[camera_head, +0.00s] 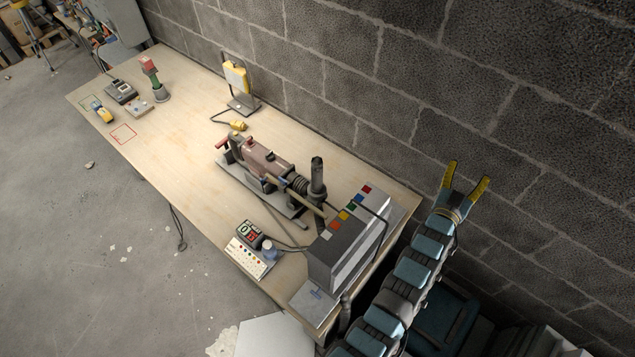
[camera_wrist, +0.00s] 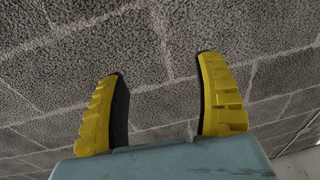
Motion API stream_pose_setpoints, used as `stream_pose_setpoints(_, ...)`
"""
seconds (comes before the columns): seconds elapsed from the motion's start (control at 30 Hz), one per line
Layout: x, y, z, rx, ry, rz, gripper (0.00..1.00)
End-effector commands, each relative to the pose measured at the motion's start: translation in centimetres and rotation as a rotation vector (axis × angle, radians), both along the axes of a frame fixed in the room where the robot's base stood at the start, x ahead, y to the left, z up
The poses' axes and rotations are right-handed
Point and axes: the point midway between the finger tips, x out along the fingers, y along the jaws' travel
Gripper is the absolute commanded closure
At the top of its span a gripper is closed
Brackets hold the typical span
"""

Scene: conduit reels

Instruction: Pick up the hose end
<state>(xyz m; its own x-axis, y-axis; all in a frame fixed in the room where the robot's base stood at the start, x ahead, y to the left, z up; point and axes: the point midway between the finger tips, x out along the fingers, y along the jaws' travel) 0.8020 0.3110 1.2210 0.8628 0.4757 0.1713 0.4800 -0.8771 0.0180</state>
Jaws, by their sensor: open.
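My gripper (camera_head: 469,172) is open and empty, raised beside the block wall at the right of the head view, to the right of the workbench. In the wrist view its two yellow ribbed fingers (camera_wrist: 160,65) stand apart with only wall between them. I cannot clearly make out a hose end. A dark ribbed, hose-like piece (camera_head: 299,184) sits at the right end of a reddish-brown cylindrical machine (camera_head: 263,160) on the bench. A dark upright cylinder (camera_head: 317,176) stands beside it. My gripper is well apart from all of these.
The wooden workbench (camera_head: 175,125) runs along the block wall (camera_head: 420,90). A grey box with coloured squares (camera_head: 346,245) stands at its near end, between machine and arm. A button panel (camera_head: 249,259) lies beside it. A yellow lamp on a stand (camera_head: 236,78) is farther back. Bench middle-left is clear.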

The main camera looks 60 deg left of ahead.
Motion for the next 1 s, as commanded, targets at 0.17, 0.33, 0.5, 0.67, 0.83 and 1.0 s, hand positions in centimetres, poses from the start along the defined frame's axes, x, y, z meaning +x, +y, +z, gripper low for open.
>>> stream_pose_setpoints(0.17, 2.6, 7.0, -1.3, -0.082, 0.2, 0.008, 0.3)
stream_pose_setpoints(0.33, 3.1, 12.2, -2.3, -0.156, 0.399, -0.011, 0.3)
stream_pose_setpoints(0.5, 1.6, 16.7, -2.7, -0.22, 0.603, -0.045, 0.3)
stream_pose_setpoints(0.67, -1.8, 20.2, -2.6, -0.278, 0.799, -0.082, 0.3)
stream_pose_setpoints(0.83, -7.4, 23.1, -2.1, -0.343, 1.021, -0.123, 0.3)
stream_pose_setpoints(1.0, -15.0, 25.1, -1.0, -0.421, 1.249, -0.158, 0.3)
